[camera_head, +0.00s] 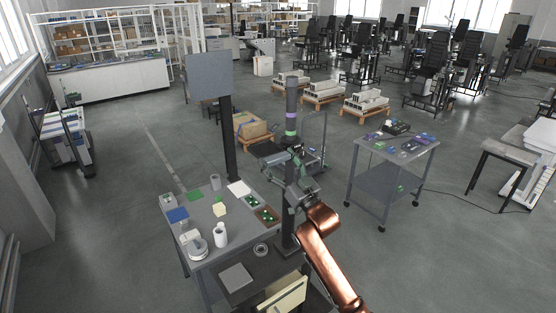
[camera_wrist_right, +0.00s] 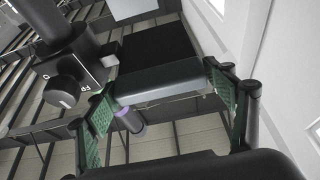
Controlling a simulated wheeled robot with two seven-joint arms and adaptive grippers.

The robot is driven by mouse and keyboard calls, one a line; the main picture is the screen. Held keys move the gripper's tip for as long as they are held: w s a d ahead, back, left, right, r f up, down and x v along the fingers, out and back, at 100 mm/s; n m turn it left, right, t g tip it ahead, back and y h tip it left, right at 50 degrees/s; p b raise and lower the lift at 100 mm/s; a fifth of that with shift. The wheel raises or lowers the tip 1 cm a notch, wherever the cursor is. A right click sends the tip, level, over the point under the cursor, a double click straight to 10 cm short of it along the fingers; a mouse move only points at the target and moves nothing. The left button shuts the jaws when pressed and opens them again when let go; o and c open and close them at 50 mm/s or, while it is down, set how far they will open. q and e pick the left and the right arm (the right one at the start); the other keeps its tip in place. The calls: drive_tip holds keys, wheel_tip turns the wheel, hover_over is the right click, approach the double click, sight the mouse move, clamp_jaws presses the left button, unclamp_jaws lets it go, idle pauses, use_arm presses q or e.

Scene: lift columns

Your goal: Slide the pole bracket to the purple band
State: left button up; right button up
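The dark upright pole (camera_head: 291,97) stands beside the near table. Its purple band (camera_head: 291,115) sits above a green band (camera_head: 291,133). The pole bracket (camera_head: 282,158) is around the pole below both bands. In the right wrist view, the bracket shows a clamp block with a knob (camera_wrist_right: 62,91) and a dark bar (camera_wrist_right: 160,82). My right gripper (camera_head: 297,168) is at the bracket. Its green-padded fingers (camera_wrist_right: 160,88) stand at both ends of the bar and appear to touch it. The purple band also shows beyond the bar (camera_wrist_right: 129,119). My left gripper is out of view.
A near table (camera_head: 205,246) holds cups, blocks and small trays left of the pole. A second dark post carries a grey panel (camera_head: 209,74). A wheeled cart (camera_head: 392,152) with tools stands to the right. The space around the purple band looks clear.

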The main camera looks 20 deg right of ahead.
drive_tip(key=c, duration=1.2)
wheel_tip(320, 180, up, 11)
drive_tip(key=p, duration=0.5)
drive_tip(key=shift+f+p, duration=0.1)
drive_tip(key=shift+p, duration=0.2)
drive_tip(key=shift+f, duration=0.1)
drive_tip(key=o, duration=1.6)
drive_tip(key=shift+d+f, duration=0.1)
drive_tip(key=shift+f, duration=0.05)
drive_tip(key=shift+c, duration=0.2)
drive_tip(key=shift+o, duration=0.5)
drive_tip(key=shift+f, duration=0.1)
drive_tip(key=v, duration=1.2)
